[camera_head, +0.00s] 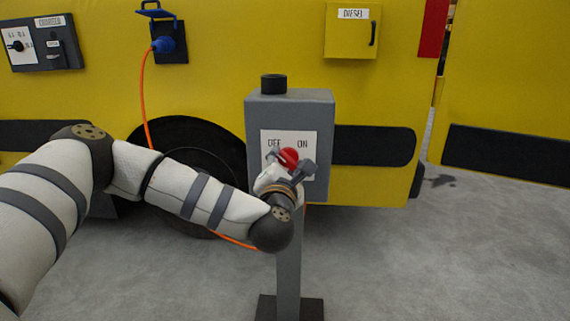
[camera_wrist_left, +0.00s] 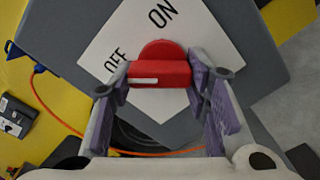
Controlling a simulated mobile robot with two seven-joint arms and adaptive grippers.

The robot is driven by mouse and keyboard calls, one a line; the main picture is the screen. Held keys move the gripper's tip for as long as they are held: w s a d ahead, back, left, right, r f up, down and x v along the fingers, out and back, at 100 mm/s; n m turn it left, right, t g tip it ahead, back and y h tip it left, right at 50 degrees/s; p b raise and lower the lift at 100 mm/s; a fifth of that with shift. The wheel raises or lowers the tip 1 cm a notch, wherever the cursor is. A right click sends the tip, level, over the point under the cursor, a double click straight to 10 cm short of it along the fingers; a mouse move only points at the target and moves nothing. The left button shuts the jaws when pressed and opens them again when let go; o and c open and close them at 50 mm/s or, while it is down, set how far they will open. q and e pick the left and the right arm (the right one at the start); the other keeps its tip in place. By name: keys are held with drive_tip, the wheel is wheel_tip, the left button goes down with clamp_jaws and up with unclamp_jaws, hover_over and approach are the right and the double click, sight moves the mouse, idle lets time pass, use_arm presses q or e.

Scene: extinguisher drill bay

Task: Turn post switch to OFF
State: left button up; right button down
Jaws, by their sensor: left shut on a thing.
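A grey switch box (camera_head: 318,115) stands on a post in the head view, with a white plate (camera_head: 310,140) marked OFF on the left and ON on the right. A red switch knob (camera_head: 289,156) sits on the plate; it also shows in the left wrist view (camera_wrist_left: 160,68) with a white mark on its bar. The gripper hides the lower plate. My right gripper is not in view.
Behind the post is a yellow vehicle with a dark wheel (camera_head: 190,135). An orange cable (camera_head: 144,100) hangs from a blue plug (camera_head: 165,44) and runs low behind my left arm. A DIESEL hatch (camera_head: 350,35) is at upper right. The grey floor right of the post is clear.

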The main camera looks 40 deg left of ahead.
use_arm(q)
drive_tip(key=o, duration=1.2)
drive_tip(key=shift+c, duration=0.2)
drive_tip(key=v, duration=1.2)
